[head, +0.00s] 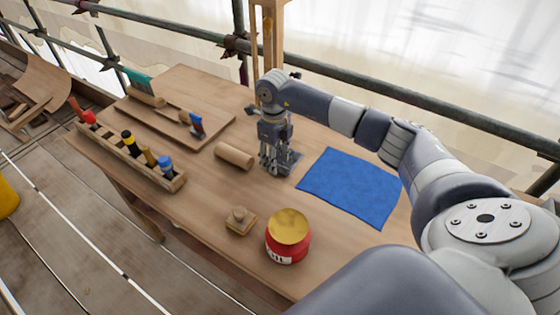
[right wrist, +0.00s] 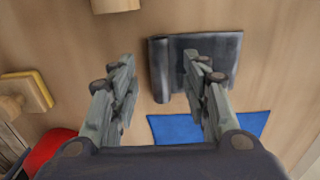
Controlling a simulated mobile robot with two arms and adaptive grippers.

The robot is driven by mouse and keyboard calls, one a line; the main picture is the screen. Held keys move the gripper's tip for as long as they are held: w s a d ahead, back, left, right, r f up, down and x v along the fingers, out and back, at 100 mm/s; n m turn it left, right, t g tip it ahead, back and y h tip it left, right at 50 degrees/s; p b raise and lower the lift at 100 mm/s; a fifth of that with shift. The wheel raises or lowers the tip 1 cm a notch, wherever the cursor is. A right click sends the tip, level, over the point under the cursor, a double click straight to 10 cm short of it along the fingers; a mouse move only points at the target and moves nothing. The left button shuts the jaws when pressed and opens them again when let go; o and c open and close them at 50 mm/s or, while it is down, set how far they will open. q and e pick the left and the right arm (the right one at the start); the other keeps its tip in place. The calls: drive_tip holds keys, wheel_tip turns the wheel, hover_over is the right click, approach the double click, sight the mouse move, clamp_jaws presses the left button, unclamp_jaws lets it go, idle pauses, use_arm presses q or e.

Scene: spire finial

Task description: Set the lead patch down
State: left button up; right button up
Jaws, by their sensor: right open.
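The lead patch (head: 291,161) is a dark grey sheet on the wooden table, just left of the blue cloth (head: 352,186). In the right wrist view the patch (right wrist: 218,47) lies beyond the fingers, with a curled or rolled edge at its left. My right gripper (head: 272,164) points down beside the patch and hides part of it in the head view. Its two fingers are apart with nothing gripped between them. In the wrist view the right finger overlaps the patch; I cannot tell whether it touches. My left gripper is out of view.
A wooden cylinder (head: 235,155) lies left of my right gripper. A red tin with a yellow lid (head: 288,238) and a small knobbed block (head: 239,221) stand near the front. A tool rack (head: 131,160) and a board (head: 180,118) occupy the left. Scaffold rails run behind.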

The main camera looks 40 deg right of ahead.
drive_tip(key=shift+f, duration=0.95)
drive_tip(key=shift+c, duration=0.3)
drive_tip(key=c, duration=0.9)
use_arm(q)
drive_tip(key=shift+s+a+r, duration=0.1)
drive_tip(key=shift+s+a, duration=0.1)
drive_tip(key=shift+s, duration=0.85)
use_arm(e)
clamp_jaws()
